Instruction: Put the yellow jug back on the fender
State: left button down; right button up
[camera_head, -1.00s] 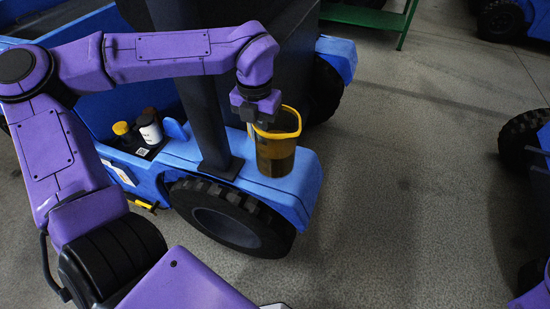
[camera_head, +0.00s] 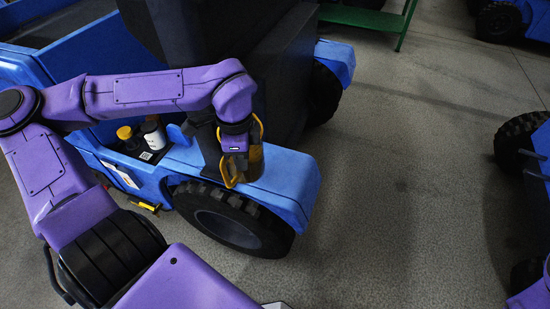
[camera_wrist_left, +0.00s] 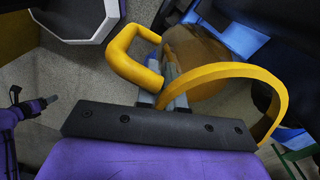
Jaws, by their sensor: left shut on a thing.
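The yellow jug (camera_head: 256,164), with a see-through amber body and yellow rim, is over the blue fender (camera_head: 291,184) above the black wheel. I cannot tell whether its base touches the fender. My left gripper (camera_head: 232,158) is shut on the jug and partly hides it. In the left wrist view the gripper (camera_wrist_left: 173,92) closes at the jug's yellow handle (camera_wrist_left: 132,58), and the amber body (camera_wrist_left: 198,58) lies beyond the fingers. The jug's base is hidden there.
A dark post (camera_head: 208,148) rises from the fender just left of the jug. A white bottle (camera_head: 153,134) and a yellow-capped container (camera_head: 126,134) stand further left. A dark box-shaped body (camera_head: 285,75) is behind. The fender's right end is bare.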

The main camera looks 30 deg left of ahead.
pick_arm(q)
jog(key=w+f+b, duration=1)
jog(key=w+f, duration=0.2)
jog(key=w, duration=0.1)
jog(key=shift+w+d+f, duration=0.2)
jog(key=shift+d+f, duration=0.1)
jog(key=shift+d, duration=0.05)
jog(key=c, duration=1.6)
grip_release()
jog(key=shift+f, duration=0.15)
jog(key=shift+c, duration=0.2)
jog(key=o, duration=0.4)
jog(key=shift+c, duration=0.2)
